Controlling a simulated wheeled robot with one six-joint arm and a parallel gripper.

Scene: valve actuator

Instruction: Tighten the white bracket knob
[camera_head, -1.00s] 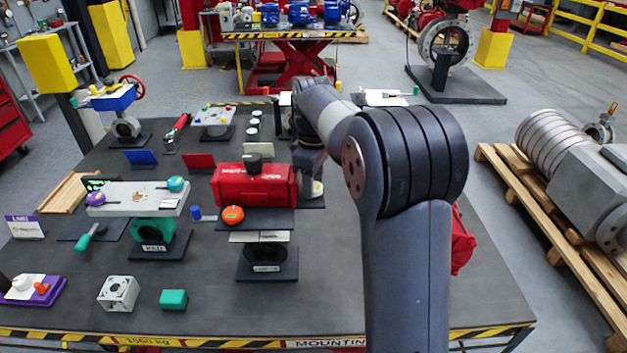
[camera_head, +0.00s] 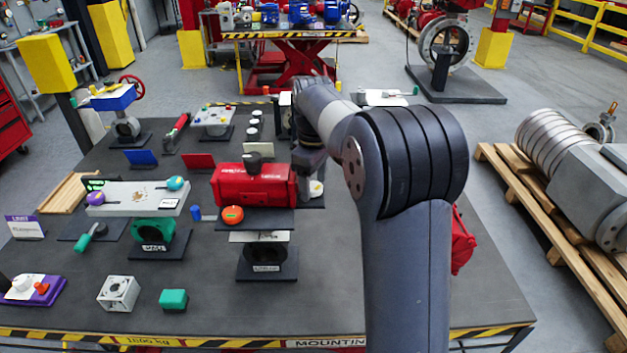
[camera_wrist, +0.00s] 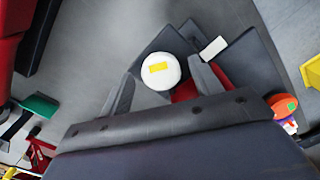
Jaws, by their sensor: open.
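The white bracket knob (camera_wrist: 161,71) is a round white cap with a yellow mark on top, in the upper middle of the wrist view. It sits over a dark plate. My gripper (camera_wrist: 160,76) is open, with one finger on each side of the knob. I cannot tell whether either finger touches it. In the head view, the white knob (camera_head: 316,188) shows low beside the red actuator's right end, just under my dark gripper (camera_head: 311,168). My arm and gripper hide much of the bracket there.
The red actuator (camera_head: 253,186) stands close on the left, with an orange knob (camera_head: 233,214) in front. A white plate (camera_head: 138,198) with purple and teal knobs lies further left. The table front (camera_head: 330,310) is mostly clear.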

